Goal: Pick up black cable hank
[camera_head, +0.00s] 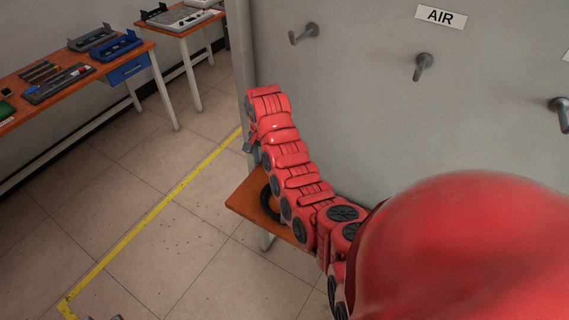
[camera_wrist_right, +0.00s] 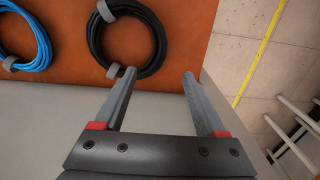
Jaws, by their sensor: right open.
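The black cable hank (camera_wrist_right: 158,38) is a coiled ring with grey ties, lying on an orange-brown table top. In the head view it is partly hidden behind my right arm (camera_head: 268,205). My right gripper (camera_wrist_right: 160,74) is open, with nothing between its fingers. In the right wrist view its left fingertip overlaps the lower edge of the ring, and the right fingertip is beyond the ring's right side. I cannot tell whether it touches the hank. In the head view the right gripper (camera_head: 250,142) is small at the arm's far end.
A blue cable hank (camera_wrist_right: 42,45) lies left of the black one. The small table (camera_head: 242,202) stands against a grey wall panel with hooks (camera_head: 424,66) and an AIR label (camera_head: 441,16). A workbench (camera_head: 135,62) is at far left. The floor between is clear.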

